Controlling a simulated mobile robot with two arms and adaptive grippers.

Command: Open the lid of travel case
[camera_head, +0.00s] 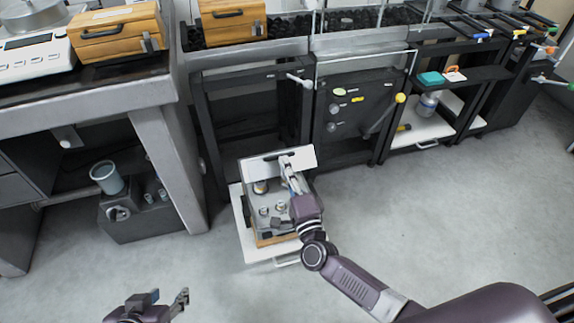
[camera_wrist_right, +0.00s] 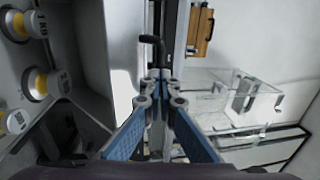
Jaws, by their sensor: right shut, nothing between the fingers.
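The travel case (camera_head: 262,237) sits low near the floor at the centre of the head view. It has a wooden side and a grey insert holding several metal weights. Its pale lid (camera_head: 258,168) is raised at the back, with a dark handle on it. My right gripper (camera_head: 287,162) is at the lid, its fingers shut and empty. In the right wrist view the closed fingertips (camera_wrist_right: 160,85) are close to a black handle (camera_wrist_right: 153,42); contact cannot be told. Weights (camera_wrist_right: 38,83) show at left there. My left gripper (camera_head: 181,298) is at the bottom left, away from the case; its opening is unclear.
A white tray (camera_head: 243,230) lies under the case. A grey table (camera_head: 125,95) with a scale and wooden boxes stands at left. Black rack frames (camera_head: 345,150) stand behind the case. The floor (camera_head: 440,215) at right is clear.

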